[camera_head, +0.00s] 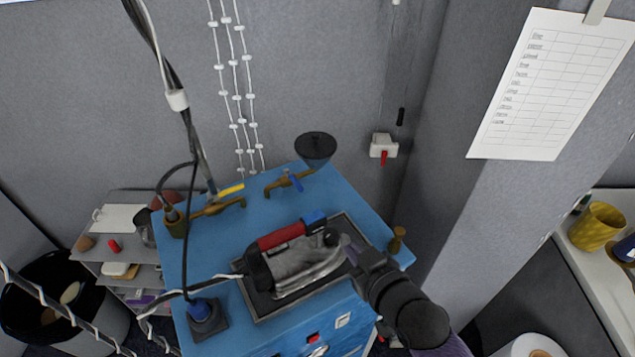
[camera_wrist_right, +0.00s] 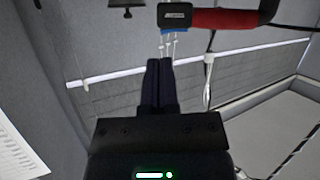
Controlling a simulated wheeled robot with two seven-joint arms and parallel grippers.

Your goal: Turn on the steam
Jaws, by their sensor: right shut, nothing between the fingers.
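A steam iron (camera_head: 295,260) with a red and black handle rests on a dark tray (camera_head: 262,303) on top of a blue boiler cabinet (camera_head: 365,212). Behind it are a brass valve with a yellow lever (camera_head: 231,189) and a brass valve with a blue lever (camera_head: 293,180). The cabinet front carries a red switch (camera_head: 313,338) and a white switch (camera_head: 343,320). My right gripper (camera_head: 345,243) is at the iron's right end, shut and empty; contact with the iron cannot be told. In the right wrist view its fingers (camera_wrist_right: 158,70) are together, with the iron's red handle (camera_wrist_right: 225,18) beyond. My left gripper is not in view.
A dark funnel (camera_head: 316,147) stands at the cabinet's back edge. A wall box with a red lever (camera_head: 383,145) is behind right. A hose and cable (camera_head: 188,130) hang at left. A shelf (camera_head: 118,225) and dark bin (camera_head: 50,300) stand left; a white counter (camera_head: 600,260) is right.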

